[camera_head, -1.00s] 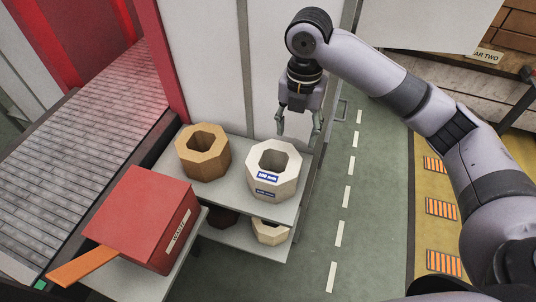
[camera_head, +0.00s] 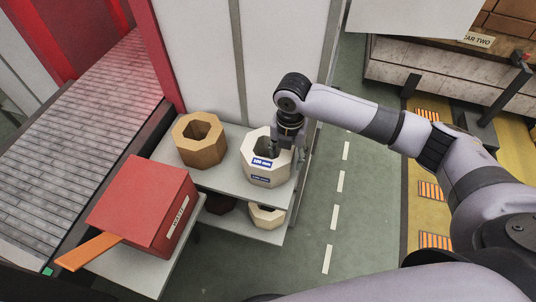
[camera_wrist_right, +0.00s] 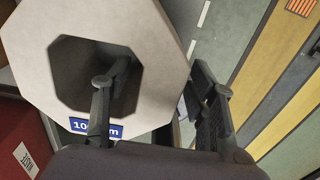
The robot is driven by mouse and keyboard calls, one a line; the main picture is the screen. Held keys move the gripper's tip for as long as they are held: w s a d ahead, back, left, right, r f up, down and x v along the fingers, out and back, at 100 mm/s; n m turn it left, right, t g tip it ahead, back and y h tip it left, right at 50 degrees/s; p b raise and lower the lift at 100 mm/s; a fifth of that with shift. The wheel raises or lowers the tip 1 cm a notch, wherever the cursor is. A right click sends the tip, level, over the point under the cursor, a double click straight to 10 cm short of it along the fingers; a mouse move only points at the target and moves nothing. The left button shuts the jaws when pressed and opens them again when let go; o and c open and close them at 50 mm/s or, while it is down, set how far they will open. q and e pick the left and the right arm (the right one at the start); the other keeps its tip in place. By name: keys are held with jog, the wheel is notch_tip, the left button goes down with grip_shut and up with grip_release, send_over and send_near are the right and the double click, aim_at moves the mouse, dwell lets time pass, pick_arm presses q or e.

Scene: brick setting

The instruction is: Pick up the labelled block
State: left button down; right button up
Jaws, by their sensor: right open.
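The labelled block (camera_head: 264,170) is a cream octagonal block with a wide hole and blue labels on its front. It stands on the upper shelf, and it fills much of the right wrist view (camera_wrist_right: 150,35). My right gripper (camera_head: 285,152) is open at the block's right wall. In the right wrist view the gripper (camera_wrist_right: 160,95) has one finger over or inside the hole and the other outside the wall. I cannot tell whether either finger touches the block. My left gripper is not in view.
A tan octagonal block (camera_head: 199,140) stands left of the labelled block on the grey shelf (camera_head: 222,180). More blocks, including a cream one (camera_head: 267,216), sit on the lower shelf. A red waste box (camera_head: 147,205) stands at front left. A white panel (camera_head: 205,60) rises behind.

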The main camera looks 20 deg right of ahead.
jog(key=shift+f, duration=1.15)
jog(key=shift+c, duration=0.4)
grip_shut()
jog(key=shift+w+r, duration=0.1)
jog(key=shift+r, duration=0.05)
